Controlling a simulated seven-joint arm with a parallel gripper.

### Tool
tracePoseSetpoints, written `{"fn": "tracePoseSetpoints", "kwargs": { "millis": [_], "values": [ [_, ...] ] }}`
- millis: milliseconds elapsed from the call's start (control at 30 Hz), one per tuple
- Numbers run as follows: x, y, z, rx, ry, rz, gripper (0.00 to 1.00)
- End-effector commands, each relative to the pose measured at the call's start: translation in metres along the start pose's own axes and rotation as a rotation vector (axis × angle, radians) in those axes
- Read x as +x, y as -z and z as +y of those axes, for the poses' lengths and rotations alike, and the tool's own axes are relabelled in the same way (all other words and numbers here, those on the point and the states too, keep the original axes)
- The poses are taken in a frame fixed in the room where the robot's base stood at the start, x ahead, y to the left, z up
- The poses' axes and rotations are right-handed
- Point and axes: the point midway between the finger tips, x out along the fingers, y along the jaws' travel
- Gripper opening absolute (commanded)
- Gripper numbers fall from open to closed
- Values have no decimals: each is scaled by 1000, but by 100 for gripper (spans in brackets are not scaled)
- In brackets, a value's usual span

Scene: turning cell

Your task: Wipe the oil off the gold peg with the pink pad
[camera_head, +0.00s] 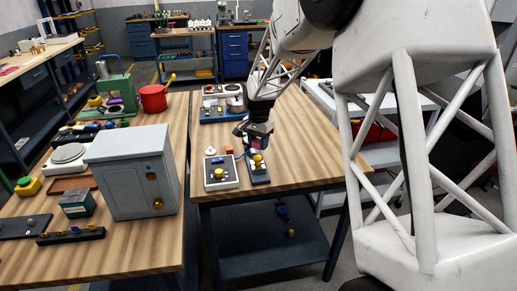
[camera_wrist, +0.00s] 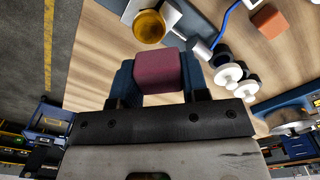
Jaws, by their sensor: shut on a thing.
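My gripper (camera_head: 255,134) is above the right-hand wooden table, pointing down. In the wrist view its two dark fingers (camera_wrist: 158,80) are shut on the pink pad (camera_wrist: 159,70), a small block. The gold peg (camera_wrist: 149,26) stands just beyond the pad in the wrist view, seen by its round top. In the head view the gold peg (camera_head: 257,159) is small, on a dark base (camera_head: 260,178) right below my gripper. The pad seems close to the peg; I cannot tell if they touch. Oil on the peg cannot be made out.
An orange block (camera_wrist: 269,20) and white knobs (camera_wrist: 228,74) are near. A grey cabinet (camera_head: 130,172) and red pot (camera_head: 153,98) stand on the left table. Bare wood (camera_head: 310,160) is to the right.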

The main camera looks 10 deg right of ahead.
Motion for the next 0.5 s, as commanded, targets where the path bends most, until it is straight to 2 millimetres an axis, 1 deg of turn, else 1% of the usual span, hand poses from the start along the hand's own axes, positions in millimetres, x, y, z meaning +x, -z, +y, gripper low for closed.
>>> {"fn": "tracePoseSetpoints", "kwargs": {
  "millis": [33, 200, 500],
  "values": [
    [-7, 0, 0, 0, 3, 3, 16],
    [-23, 1, -1, 0, 4, 4, 16],
    [-47, 0, 0, 0, 3, 3, 16]
  ]
}}
